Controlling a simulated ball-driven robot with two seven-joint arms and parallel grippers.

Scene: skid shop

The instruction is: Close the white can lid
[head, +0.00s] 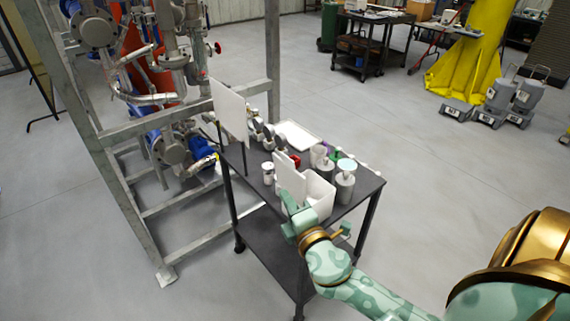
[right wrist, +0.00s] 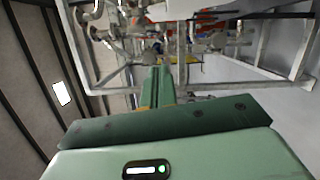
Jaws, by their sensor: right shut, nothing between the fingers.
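A white box-like can (head: 320,196) stands near the front edge of a dark cart. Its white lid (head: 289,178) stands up, tilted, at the left side of the can, so the can is open. My right gripper (head: 286,198) is at the near, left side of the can, close to the lower part of the lid. Whether it touches the lid I cannot tell. The right gripper's fingers are together and empty in the right wrist view (right wrist: 157,86). The can and lid cannot be made out there. My left gripper is not in view.
The cart (head: 365,183) also holds a grey cylinder with a pale top (head: 345,180), a small white jar (head: 268,172), a white tray (head: 298,136) and several metal fittings. A white panel (head: 229,108) stands at its left. A steel frame (head: 190,125) with pipes rises beyond.

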